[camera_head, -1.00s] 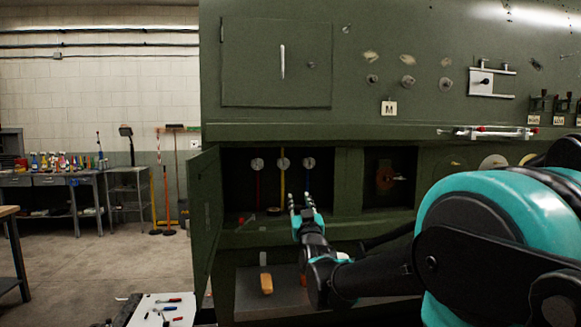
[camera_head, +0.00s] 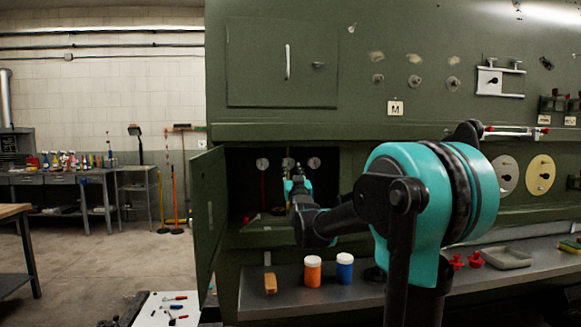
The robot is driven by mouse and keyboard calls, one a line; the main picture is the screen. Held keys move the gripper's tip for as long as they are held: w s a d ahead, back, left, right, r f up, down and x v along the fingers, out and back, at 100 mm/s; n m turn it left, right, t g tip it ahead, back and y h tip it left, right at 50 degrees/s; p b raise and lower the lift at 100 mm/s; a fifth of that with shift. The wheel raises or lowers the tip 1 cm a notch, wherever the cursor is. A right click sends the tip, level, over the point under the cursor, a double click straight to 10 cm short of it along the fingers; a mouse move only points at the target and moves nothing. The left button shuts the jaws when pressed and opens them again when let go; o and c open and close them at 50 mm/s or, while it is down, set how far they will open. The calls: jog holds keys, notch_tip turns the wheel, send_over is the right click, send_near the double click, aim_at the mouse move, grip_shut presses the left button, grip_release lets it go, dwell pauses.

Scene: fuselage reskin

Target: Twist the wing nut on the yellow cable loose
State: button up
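Inside the open recess of the green panel, three pale round wing nut fittings stand in a row. The left one (camera_head: 262,164) is above a red cable (camera_head: 263,187), and the right one (camera_head: 314,163) is above a blue cable. The middle fitting (camera_head: 288,162), on the yellow cable, is mostly covered by my gripper, and the cable below it is hidden. My gripper (camera_head: 291,172) reaches into the recess, its fingertips at or just in front of the middle fitting. I cannot tell whether it touches or grips the wing nut.
The hinged door (camera_head: 207,213) stands open left of the recess. A white mat (camera_head: 152,311) with tools lies at lower left.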

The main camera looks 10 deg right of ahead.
aim_at(290, 163)
jog(key=shift+x, duration=1.75)
jog(key=shift+c, duration=0.5)
grip_shut()
